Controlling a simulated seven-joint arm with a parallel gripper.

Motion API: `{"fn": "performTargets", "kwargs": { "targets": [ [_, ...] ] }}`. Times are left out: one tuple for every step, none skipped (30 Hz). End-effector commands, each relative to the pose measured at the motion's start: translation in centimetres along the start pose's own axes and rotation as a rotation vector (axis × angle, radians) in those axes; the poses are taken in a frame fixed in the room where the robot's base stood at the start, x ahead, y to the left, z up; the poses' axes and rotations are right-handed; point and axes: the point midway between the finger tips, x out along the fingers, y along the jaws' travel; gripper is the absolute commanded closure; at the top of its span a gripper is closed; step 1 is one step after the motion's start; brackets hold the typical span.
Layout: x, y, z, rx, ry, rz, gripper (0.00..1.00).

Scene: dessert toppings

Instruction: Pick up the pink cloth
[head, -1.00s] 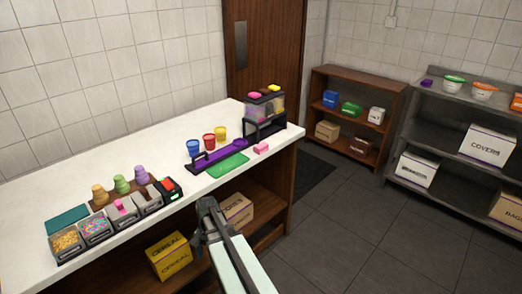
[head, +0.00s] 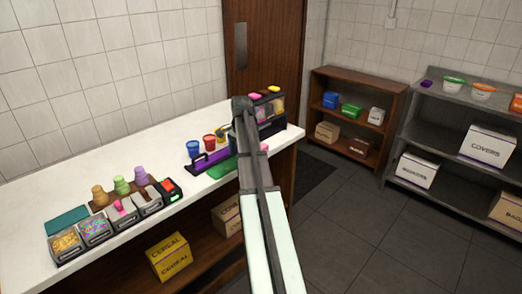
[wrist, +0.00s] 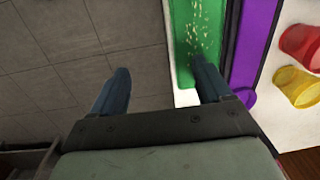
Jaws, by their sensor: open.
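A small pink piece, which looks like the folded pink cloth (head: 265,147), lies on the white counter near its front edge, right of the green mat (head: 221,168). My arm hides most of it in the head view, and it does not show in the wrist view. My gripper (head: 242,104) reaches over the counter in front of the dispenser. In the wrist view my gripper (wrist: 160,80) has its two fingers apart with nothing between them. One finger is over the green mat (wrist: 183,80), which carries pale crumbs; the other is over the floor side.
A purple tray (wrist: 250,50) lies beside the mat, with red (wrist: 301,45) and yellow (wrist: 297,86) cups behind it. A dark dispenser (head: 275,125) stands at the counter's right end. Topping bins (head: 66,246) line the left. Floor is open beyond the counter's edge.

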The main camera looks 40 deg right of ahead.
Motion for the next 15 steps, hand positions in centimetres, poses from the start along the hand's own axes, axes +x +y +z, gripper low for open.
{"fn": "performTargets", "kwargs": {
  "targets": [
    [-1.9,-2.1,-3.5,0.009,0.031,0.005,0.22],
    [-2.7,-2.7,-4.9,0.011,0.049,0.011,0.22],
    [-3.8,-3.4,-6.7,0.014,0.071,0.017,0.22],
    [-4.5,-3.8,-7.9,0.017,0.086,0.022,0.22],
    [-5.2,-4.1,-9.0,0.020,0.100,0.027,0.22],
    [-6.0,-4.5,-10.3,0.023,0.116,0.033,0.22],
    [-6.5,-4.7,-11.1,0.024,0.126,0.036,0.22],
    [-7.0,-4.9,-11.7,0.026,0.135,0.040,0.22],
    [-7.5,-5.1,-12.4,0.027,0.145,0.044,0.22],
    [-7.8,-5.2,-12.9,0.028,0.151,0.045,0.22],
    [-8.1,-5.2,-13.2,0.029,0.156,0.047,0.22],
    [-8.2,-5.2,-13.5,0.030,0.160,0.050,0.22],
    [-8.2,-5.2,-13.7,0.030,0.163,0.051,0.22],
    [-8.2,-5.2,-13.8,0.030,0.164,0.052,0.22],
    [-8.0,-5.1,-13.8,0.031,0.165,0.053,0.22]
  ]
}}
